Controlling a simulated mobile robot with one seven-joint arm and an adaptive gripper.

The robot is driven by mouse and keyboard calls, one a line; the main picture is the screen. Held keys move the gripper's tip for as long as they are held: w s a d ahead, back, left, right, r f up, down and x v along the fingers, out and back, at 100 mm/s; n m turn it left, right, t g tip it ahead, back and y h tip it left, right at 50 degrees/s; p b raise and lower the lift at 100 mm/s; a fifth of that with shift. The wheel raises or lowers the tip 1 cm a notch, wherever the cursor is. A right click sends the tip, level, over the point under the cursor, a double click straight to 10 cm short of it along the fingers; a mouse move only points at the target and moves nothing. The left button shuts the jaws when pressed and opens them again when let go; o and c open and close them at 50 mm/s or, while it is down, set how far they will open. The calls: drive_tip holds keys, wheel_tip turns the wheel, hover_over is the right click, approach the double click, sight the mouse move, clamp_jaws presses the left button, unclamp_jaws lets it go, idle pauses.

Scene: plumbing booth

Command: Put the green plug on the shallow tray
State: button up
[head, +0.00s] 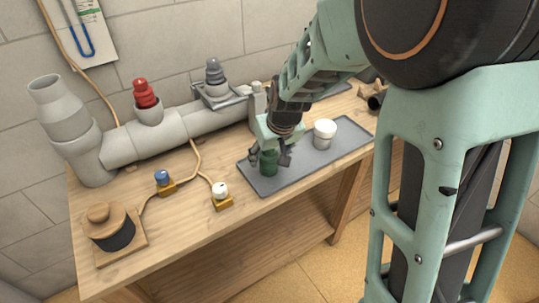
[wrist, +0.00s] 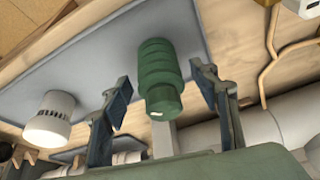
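The green plug (head: 268,163) stands at the left end of the shallow grey tray (head: 294,178) on the bench. My gripper (head: 270,155) is low over that end of the tray, around the plug. In the wrist view the ribbed green plug (wrist: 160,75) lies between the two fingers of my gripper (wrist: 168,95), with a visible gap on each side. The fingers are open and do not appear to touch it. The tray (wrist: 75,80) shows behind the plug. In the head view my gripper partly hides the plug's top.
A white plug (head: 324,130) stands on the tray to the right. The grey pipe (head: 150,145) with a red plug (head: 145,93) and a grey plug (head: 214,72) runs along the back. Blue (head: 162,178) and white (head: 220,190) knobs on small bases and a cable lie to the left.

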drive_tip(key=shift+r, duration=0.15)
drive_tip(key=shift+r+p, duration=0.3)
drive_tip(key=p+v, duration=0.2)
drive_tip(key=v, duration=0.9)
drive_tip(key=shift+s+r, duration=0.2)
drive_tip(key=shift+s, duration=0.05)
